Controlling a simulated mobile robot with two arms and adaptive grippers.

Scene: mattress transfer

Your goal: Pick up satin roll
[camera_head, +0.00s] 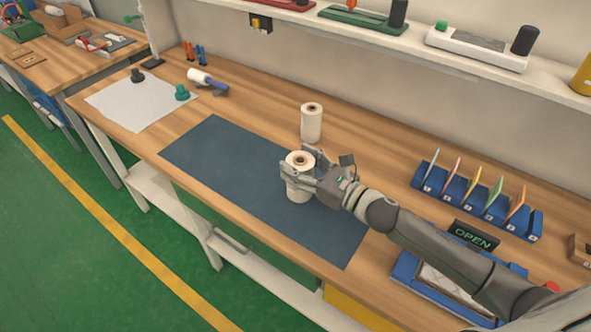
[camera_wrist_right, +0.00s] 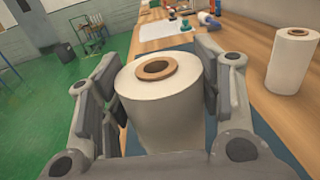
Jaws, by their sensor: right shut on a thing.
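A cream-white roll with a brown core ring (camera_head: 299,194) stands upright over the dark blue mat (camera_head: 225,160) on the workbench. I cannot tell whether its base touches the mat. My right gripper (camera_head: 300,172) is shut around its upper part. In the right wrist view the held roll (camera_wrist_right: 160,110) sits between both fingers. A second, similar roll (camera_head: 311,123) stands upright on bare wood just behind; it also shows in the right wrist view (camera_wrist_right: 291,62). Neither roll carries a readable label. My left gripper is not in view.
A white sheet (camera_head: 125,103) with small dark and green items lies left of the mat. A shelf (camera_head: 400,40) runs above the bench's back.

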